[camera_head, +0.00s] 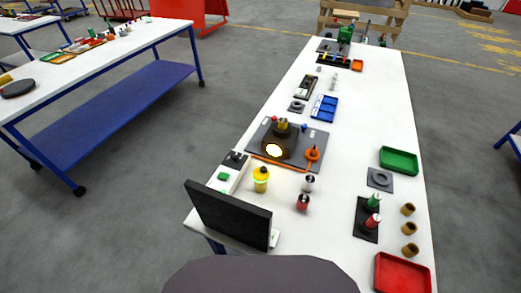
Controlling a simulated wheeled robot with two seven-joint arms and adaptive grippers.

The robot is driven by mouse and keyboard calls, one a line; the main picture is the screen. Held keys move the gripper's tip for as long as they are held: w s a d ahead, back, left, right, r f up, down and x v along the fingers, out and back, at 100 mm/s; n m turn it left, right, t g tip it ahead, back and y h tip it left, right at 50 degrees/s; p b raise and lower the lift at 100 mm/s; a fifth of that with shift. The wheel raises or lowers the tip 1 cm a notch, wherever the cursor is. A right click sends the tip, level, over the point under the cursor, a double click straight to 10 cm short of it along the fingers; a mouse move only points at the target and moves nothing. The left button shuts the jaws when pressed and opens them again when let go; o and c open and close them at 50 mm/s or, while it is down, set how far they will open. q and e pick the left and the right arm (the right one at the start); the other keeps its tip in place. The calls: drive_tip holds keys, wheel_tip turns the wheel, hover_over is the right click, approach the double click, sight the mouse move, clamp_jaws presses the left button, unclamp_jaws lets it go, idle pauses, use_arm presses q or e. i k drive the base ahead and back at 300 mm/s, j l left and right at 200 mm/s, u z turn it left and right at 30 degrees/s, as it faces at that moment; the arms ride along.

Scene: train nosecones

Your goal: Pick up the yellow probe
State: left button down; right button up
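A small yellow cylinder (261,180) with a dark band stands upright on the white table (335,225), just in front of a dark grey plate; it may be the yellow probe. A smaller yellow piece (283,124) sits on top of the brown block (277,146) on that plate. I cannot tell for sure which of the two is the probe. Neither of my grippers is in view.
A black panel (228,215) stands at the near left edge, close to the yellow cylinder. Red-and-grey (303,202) and grey (308,184) cylinders stand to its right. An orange cone-like piece (313,152) is on the plate (255,135). A red tray (402,273) is near right, a green tray (398,160) farther back.

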sight(260, 180)
drive_tip(key=k+l, duration=0.15)
drive_tip(key=l, duration=0.25)
drive_tip(key=k+l, duration=0.15)
drive_tip(key=l, duration=0.25)
drive_tip(key=k+l+z, duration=0.1)
drive_tip(key=l, duration=0.3)
drive_tip(key=k+l, duration=0.15)
drive_tip(key=l, duration=0.25)
drive_tip(key=k+l, duration=0.15)
drive_tip(key=l, duration=0.3)
drive_tip(key=k+l+z, duration=0.1)
drive_tip(key=l, duration=0.3)
drive_tip(key=k+l, duration=0.15)
drive_tip(key=l, duration=0.3)
